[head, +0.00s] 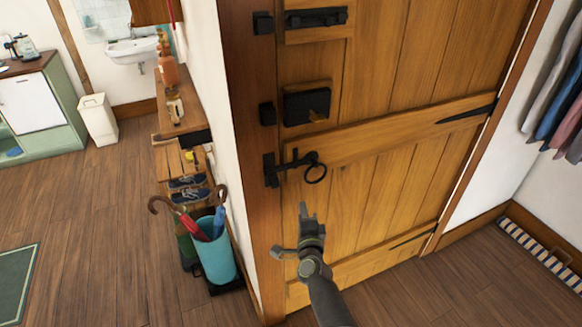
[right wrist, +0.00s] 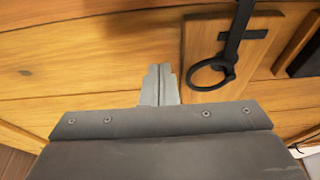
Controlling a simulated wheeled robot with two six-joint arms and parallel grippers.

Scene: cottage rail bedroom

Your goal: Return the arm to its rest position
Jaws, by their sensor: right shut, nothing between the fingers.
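My right gripper (head: 304,212) is in front of the lower part of a wooden plank door (head: 365,200), below and slightly left of a black ring handle (head: 315,173). In the right wrist view its fingers (right wrist: 158,84) are together and empty, pointing at the door's planks. The ring handle (right wrist: 208,75) hangs just right of the fingertips there, apart from them. The door looks closed in its frame. My left gripper is not in view.
A teal umbrella bin (head: 215,255) stands left of the door frame, beside a narrow wooden shelf (head: 180,125). Open wooden floor (head: 90,220) lies further left. Hanging clothes (head: 560,100) and a striped item (head: 540,250) are at the right.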

